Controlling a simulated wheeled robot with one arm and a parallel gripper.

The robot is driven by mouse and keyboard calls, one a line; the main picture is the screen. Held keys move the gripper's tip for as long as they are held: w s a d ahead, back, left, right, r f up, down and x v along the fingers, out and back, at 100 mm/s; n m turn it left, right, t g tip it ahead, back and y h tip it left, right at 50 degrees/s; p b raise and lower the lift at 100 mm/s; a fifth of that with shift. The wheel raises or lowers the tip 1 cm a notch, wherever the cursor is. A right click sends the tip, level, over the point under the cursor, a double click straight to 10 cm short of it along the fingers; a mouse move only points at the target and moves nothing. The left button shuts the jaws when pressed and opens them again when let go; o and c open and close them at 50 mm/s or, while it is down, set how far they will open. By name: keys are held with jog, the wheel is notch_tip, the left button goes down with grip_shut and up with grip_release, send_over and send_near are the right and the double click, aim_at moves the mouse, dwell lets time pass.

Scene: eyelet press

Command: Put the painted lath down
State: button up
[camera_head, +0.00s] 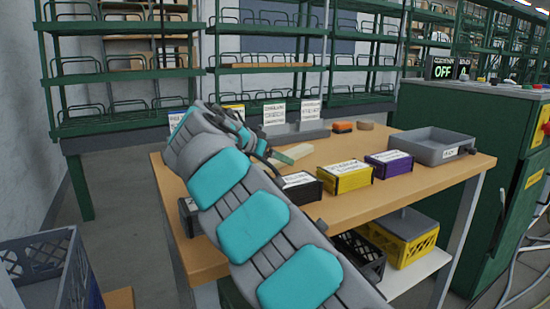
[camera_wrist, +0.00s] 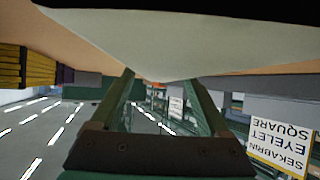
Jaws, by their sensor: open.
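The painted lath (camera_head: 295,152) is a pale cream piece on the wooden table (camera_head: 405,186), just beyond my gripper. In the wrist view, which looks upside down, the lath (camera_wrist: 175,42) fills the upper middle, very close to the camera. My gripper (camera_head: 280,158) is low over the table at the end of my arm. Its two green fingers (camera_wrist: 165,85) are spread apart in the wrist view, with the lath's near part showing between and across them. I cannot tell whether either finger touches the lath.
Black (camera_head: 301,187), yellow (camera_head: 345,177) and purple (camera_head: 390,163) labelled bins line the table's front. A grey tray (camera_head: 462,151) stands at the right. An orange block (camera_head: 343,127) and label cards (camera_head: 311,110) are behind. A green cabinet (camera_head: 470,125) stands beyond the right end.

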jog(key=shift+r, duration=0.25)
jog(key=p+v, duration=0.1)
jog(key=v, duration=1.1)
